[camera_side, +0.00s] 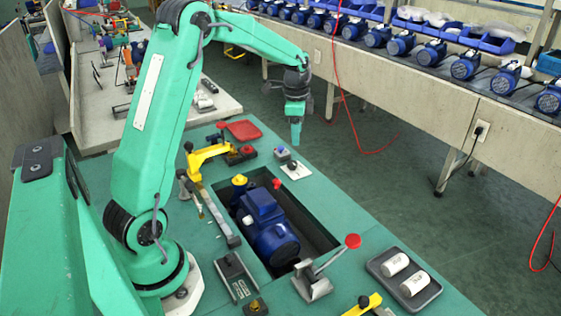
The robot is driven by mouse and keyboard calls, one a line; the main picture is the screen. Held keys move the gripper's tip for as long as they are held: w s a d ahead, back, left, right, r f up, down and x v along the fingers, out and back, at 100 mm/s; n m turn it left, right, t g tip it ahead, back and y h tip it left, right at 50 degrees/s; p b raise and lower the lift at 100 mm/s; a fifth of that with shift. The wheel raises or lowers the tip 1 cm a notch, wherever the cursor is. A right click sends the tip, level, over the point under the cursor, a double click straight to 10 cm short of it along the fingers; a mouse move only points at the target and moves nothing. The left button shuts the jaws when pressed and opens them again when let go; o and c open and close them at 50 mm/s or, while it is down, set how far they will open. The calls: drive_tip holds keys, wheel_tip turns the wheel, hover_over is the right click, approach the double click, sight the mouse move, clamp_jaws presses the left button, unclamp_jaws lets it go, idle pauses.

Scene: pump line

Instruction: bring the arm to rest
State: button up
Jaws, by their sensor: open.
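My gripper (295,128) hangs pointing down from the end of my green arm, above the far right part of the green workbench (345,225). It is open, and I see nothing held in it. It is apart from the small white plate with a knob (294,169) that shows below it. A blue pump (268,232) sits in a dark recess in the bench, nearer than my gripper and lower in the picture.
A red-knobbed lever clamp (316,279) stands at the recess's near edge. A yellow clamp (205,156) stands beyond the recess. A grey tray (403,273) with two white cylinders lies at the right. Several blue pumps line the back conveyor (440,88). A red cable (343,110) hangs there.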

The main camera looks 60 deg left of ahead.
drive_tip(key=s+d+r+n+t, duration=0.2)
drive_tip(key=s+d+r+n, duration=0.1)
drive_tip(key=s+d+r, duration=0.4)
drive_tip(key=s+d+r+n+t, duration=0.1)
drive_tip(key=s+d+r+n, duration=0.3)
drive_tip(key=s+d, duration=0.45)
drive_tip(key=s+d+n+t, duration=0.1)
drive_tip(key=s+d, duration=0.2)
drive_tip(key=s, duration=0.5)
drive_tip(key=shift+s+f+t, duration=0.15)
drive_tip(key=shift+f+t, duration=0.15)
drive_tip(key=shift+t, duration=0.1)
